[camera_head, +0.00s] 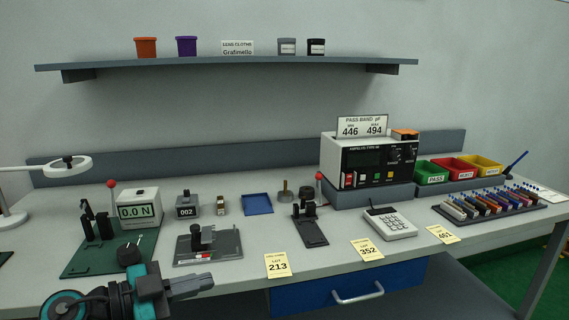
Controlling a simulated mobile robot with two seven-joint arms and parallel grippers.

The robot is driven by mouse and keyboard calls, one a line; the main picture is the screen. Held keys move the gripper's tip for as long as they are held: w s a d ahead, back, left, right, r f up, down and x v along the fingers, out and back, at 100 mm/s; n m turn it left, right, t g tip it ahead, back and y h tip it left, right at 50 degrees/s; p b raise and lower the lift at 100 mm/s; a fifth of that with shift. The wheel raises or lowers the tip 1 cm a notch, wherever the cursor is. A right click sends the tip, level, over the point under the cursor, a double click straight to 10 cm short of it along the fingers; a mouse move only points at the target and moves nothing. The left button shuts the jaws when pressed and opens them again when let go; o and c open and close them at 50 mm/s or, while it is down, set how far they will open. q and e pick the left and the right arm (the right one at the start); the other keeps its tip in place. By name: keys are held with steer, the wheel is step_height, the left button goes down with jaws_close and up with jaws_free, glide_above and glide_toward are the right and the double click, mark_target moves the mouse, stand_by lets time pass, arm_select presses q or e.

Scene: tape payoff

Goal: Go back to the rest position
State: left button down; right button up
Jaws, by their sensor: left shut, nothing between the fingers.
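My left gripper (202,282) shows at the lower left of the head view, in front of the bench's front edge. Its grey fingers point right and are shut with nothing between them. It is apart from the fixtures on the bench. My right gripper is not in view.
The bench (225,265) carries a green-based fixture with a force display (137,211), a grey fixture (207,246), a black fixture (310,225), a blue tray (257,203), a meter (370,160), a calculator (391,223) and coloured bins (432,174). A shelf (230,64) hangs above.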

arm_select(q)
steer(key=s+a+f+n+t+y, duration=0.1)
steer(key=s+f+n+y, duration=0.4)
steer(key=f, duration=0.7)
steer(key=s+a+f+n+y+p, duration=0.1)
steer(key=s+f+n+y, duration=0.5)
steer(key=s+f+n, duration=0.3)
steer(key=s+f, duration=0.3)
steer(key=s, duration=0.1)
steer(key=shift+a+t, duration=0.3)
steer(key=shift+t, duration=0.1)
